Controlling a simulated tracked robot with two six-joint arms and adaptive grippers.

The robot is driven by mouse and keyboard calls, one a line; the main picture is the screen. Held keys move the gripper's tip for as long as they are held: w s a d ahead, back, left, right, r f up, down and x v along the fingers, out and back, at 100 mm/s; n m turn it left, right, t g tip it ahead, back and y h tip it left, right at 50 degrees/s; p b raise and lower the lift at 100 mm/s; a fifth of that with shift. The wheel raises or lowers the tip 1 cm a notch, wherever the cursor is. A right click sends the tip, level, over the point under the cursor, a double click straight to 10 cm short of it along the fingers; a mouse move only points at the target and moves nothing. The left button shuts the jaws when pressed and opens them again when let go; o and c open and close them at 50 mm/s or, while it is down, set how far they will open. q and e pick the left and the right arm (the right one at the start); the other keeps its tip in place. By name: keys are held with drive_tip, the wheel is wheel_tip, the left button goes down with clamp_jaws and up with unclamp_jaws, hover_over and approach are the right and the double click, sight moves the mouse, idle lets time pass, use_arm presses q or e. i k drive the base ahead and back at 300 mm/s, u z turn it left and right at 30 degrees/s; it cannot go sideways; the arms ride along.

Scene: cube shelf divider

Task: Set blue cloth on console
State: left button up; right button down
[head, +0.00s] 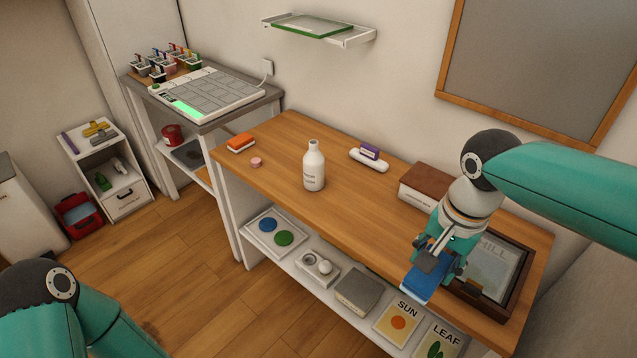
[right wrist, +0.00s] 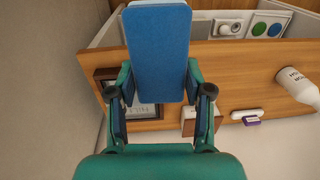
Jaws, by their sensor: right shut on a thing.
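My right gripper (head: 440,262) is shut on the blue cloth (head: 418,284), which looks like a flat, stiff rectangle. The cloth is held above the front right edge of the wooden table, near a framed picture. In the right wrist view the cloth (right wrist: 158,45) extends beyond the two fingers (right wrist: 159,92) and hides part of what lies behind it. A white panel with grey pads and a green lit strip, which appears to be the console (head: 208,92), stands on the grey-topped stand at the back left. Only part of my left arm shows at lower left; its gripper is out of view.
On the wooden table (head: 285,165) stand a white bottle (head: 314,168), an orange block (head: 241,143), a purple-and-white eraser (head: 369,158), a brown-topped box (head: 420,187) and the framed picture (head: 490,270). Small pots (head: 160,65) stand behind the console. A shelf (head: 318,28) hangs above.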

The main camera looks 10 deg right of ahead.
sight(369, 224)
drive_tip(key=u, duration=0.1)
drive_tip(key=i, duration=1)
drive_tip(key=z, duration=0.1)
